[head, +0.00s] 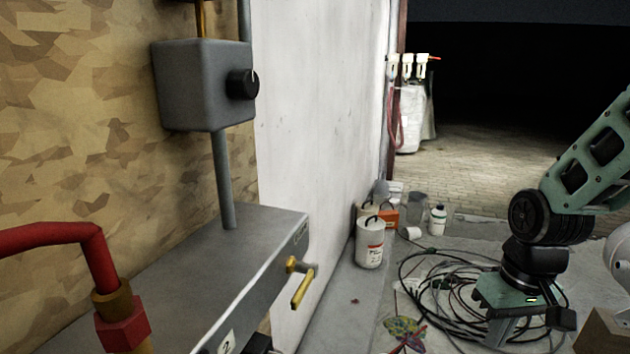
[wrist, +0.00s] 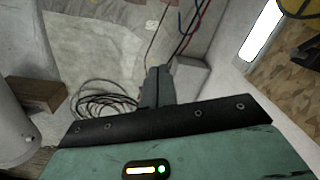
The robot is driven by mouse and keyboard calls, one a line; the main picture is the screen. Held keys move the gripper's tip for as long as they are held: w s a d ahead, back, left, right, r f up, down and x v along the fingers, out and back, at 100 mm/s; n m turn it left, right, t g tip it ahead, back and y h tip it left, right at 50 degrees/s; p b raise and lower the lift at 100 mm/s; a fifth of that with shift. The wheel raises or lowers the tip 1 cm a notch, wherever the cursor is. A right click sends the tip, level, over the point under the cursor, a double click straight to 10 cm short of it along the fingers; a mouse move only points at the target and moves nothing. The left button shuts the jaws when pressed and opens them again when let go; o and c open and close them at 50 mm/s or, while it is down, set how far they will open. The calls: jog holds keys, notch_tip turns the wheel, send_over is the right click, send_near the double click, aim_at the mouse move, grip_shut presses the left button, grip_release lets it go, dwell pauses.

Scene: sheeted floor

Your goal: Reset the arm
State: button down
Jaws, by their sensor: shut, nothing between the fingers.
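My arm (head: 590,160), with green links and dark joints, comes in from the right in the head view. Its green wrist housing, with a small lit strip, hangs low over the floor. My gripper (head: 497,332) points down below the housing, partly cut off by the bottom of the frame. In the wrist view my gripper (wrist: 157,86) shows as grey fingers beyond a black bar. The fingers are together and hold nothing.
At left are a grey box with a black knob (head: 242,84), a metal cabinet (head: 215,260) with a yellow handle (head: 302,290), and a red pipe (head: 60,237). Open paved floor (head: 500,165) lies beyond.

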jog(key=s+d+r+m+t, duration=0.1)
jog(key=d+r+t, duration=0.1)
jog(key=d+r, duration=0.1)
jog(key=s+a+r+n+g+p, duration=0.1)
jog(key=s+a+r+n+p, duration=0.2)
jog(key=s+a+r+p, duration=0.2)
jog(key=s+a+r+n+g+p, duration=0.1)
jog(key=s+a+r+n+p, duration=0.3)
jog(key=s+a+r, duration=0.3)
jog(key=s+a+p, duration=0.1)
jog(key=a, duration=0.4)
jog(key=shift+s+a+r, duration=0.3)
jog(key=shift+s+r, duration=0.05)
jog(key=shift+s, duration=0.05)
jog(key=shift+w+n, duration=0.1)
jog(key=shift+n, duration=0.2)
